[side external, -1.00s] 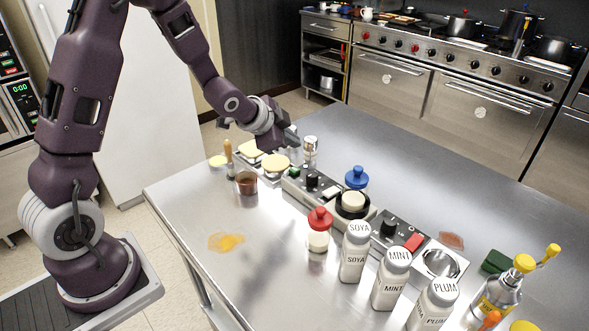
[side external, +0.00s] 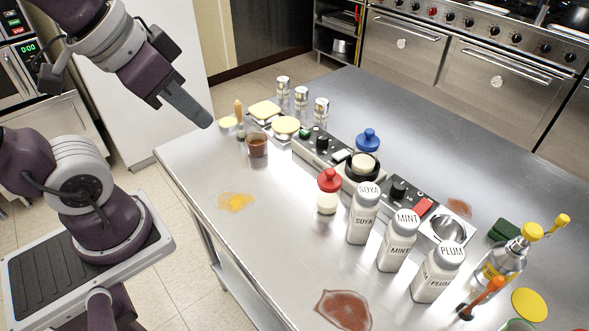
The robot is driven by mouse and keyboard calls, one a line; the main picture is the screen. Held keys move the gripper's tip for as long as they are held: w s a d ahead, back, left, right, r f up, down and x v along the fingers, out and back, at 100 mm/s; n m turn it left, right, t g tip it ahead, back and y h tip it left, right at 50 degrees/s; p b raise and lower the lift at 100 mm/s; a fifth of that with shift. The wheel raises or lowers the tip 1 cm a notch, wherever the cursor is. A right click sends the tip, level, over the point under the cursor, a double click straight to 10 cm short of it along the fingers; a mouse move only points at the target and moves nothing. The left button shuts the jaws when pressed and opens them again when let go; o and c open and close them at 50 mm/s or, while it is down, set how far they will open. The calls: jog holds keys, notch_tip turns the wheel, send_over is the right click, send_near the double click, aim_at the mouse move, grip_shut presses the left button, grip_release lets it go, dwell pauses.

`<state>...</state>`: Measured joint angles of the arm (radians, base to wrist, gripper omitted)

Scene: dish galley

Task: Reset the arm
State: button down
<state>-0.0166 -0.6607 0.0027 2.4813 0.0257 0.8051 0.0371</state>
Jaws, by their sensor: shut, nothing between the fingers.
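My gripper (side external: 205,119) is at the upper left in the side external view, raised off the left end of the steel table (side external: 190,170). Its fingers are together and hold nothing. It is apart from every object on the table. The nearest things to it in the picture are a small yellow-topped item (side external: 228,122) and a brush-like tool with an orange handle (side external: 239,112).
White bottles SOYA (side external: 363,215), MINT (side external: 398,243) and PLUM (side external: 437,275) stand in front. A red-topped jar (side external: 328,190), blue-topped item (side external: 368,139), brown cup (side external: 257,145) and spray bottle (side external: 503,257) stand around. Spills (side external: 236,202) mark the table. The left front is mostly clear.

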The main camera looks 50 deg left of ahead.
jog(key=shift+s+d+f, duration=0.1)
jog(key=shift+s+d, duration=0.1)
jog(key=shift+s, duration=0.55)
jog(key=shift+s+d+f, duration=0.1)
jog(key=shift+s+d, duration=0.1)
jog(key=shift+s, duration=0.5)
jog(key=shift+r, duration=0.1)
dwell(6.5)
